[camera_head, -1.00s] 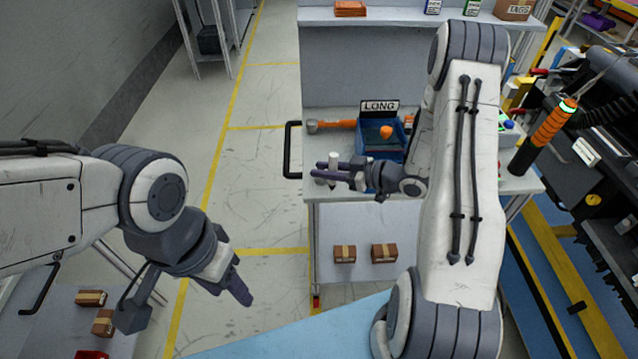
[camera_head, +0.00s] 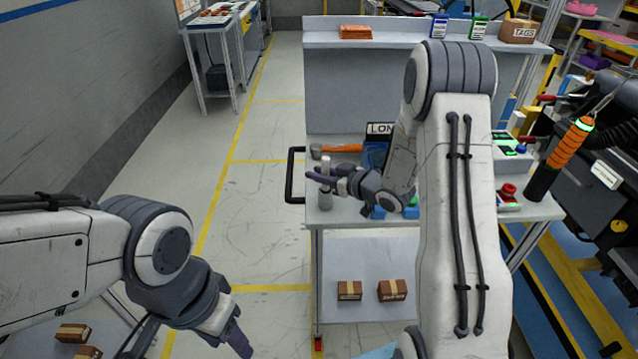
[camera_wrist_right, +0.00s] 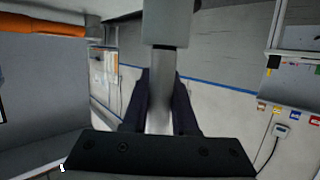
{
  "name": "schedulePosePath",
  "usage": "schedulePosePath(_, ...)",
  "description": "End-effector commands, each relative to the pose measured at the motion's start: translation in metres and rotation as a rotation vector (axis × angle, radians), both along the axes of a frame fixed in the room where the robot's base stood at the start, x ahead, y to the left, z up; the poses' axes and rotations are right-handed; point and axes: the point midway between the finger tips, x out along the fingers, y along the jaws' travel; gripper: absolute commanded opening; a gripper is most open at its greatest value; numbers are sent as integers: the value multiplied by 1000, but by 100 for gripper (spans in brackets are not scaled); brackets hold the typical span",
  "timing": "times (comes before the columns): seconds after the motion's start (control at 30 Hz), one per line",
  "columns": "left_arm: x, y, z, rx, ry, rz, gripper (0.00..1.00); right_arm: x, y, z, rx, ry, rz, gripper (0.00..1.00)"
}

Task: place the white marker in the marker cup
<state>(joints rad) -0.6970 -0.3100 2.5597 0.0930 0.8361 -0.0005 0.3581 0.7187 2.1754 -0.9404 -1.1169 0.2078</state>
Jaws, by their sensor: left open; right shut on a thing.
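My right gripper (camera_head: 322,180) is shut on the white marker (camera_head: 326,200), a pale upright cylinder above or at the left part of the cart's worktop; whether it touches the top I cannot tell. In the right wrist view the marker (camera_wrist_right: 160,100) stands between the dark fingers (camera_wrist_right: 160,110), its wider block-like end toward the top of the picture. My left gripper (camera_head: 238,342) is empty, low at the left, away from the cart. I cannot make out the marker cup; my right arm hides part of the worktop.
The cart's worktop (camera_head: 335,218) holds an orange-handled tool (camera_head: 340,148) and a blue bin (camera_head: 376,158) with a partly hidden label. Small boxes (camera_head: 392,290) lie on the lower shelf. An orange-and-black tool (camera_head: 560,160) hangs at the right.

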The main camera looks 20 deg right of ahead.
Motion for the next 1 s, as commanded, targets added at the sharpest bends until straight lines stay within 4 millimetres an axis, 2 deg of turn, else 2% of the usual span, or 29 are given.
schedulePosePath(0.03,0,0,0,0,0,0,50,0,0,-11,3,6,-1,0)
schedulePosePath(0.17,0,0,0,0,0,0,50,0,0,-25,2,4,-1,0)
schedulePosePath(0.57,0,0,-4,0,0,0,50,0,0,-31,0,0,0,0)
schedulePosePath(0.6,0,0,-2,0,0,0,50,0,0,-30,0,0,0,42)
schedulePosePath(0.63,0,0,-2,0,0,0,50,0,0,-29,0,0,0,53)
schedulePosePath(0.67,0,0,-2,0,0,0,50,0,0,-29,0,1,0,56)
schedulePosePath(1.0,0,0,1,0,0,0,50,0,0,-26,0,0,0,56)
